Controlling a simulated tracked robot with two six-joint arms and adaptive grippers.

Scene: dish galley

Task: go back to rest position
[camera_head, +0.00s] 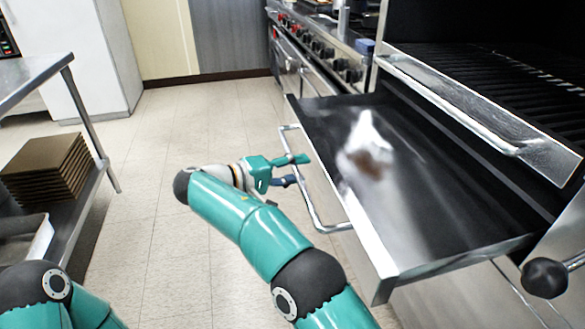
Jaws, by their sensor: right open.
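My right arm reaches up from the bottom of the head view, and its teal right gripper (296,171) is at the picture's centre. The gripper is beside the metal bar handle (314,205) on the front of a pulled-out steel drawer (420,195). I cannot tell whether a fingertip touches the bar. Part of my left arm (40,295) shows at the lower left; its gripper is out of the picture.
A grill (530,90) stands above the drawer, with a black knob lever (545,277) at the lower right. A stove row (320,45) is behind. At the left, a steel table (28,75) holds stacked brown trays (48,172) on its lower shelf. The tiled floor between is clear.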

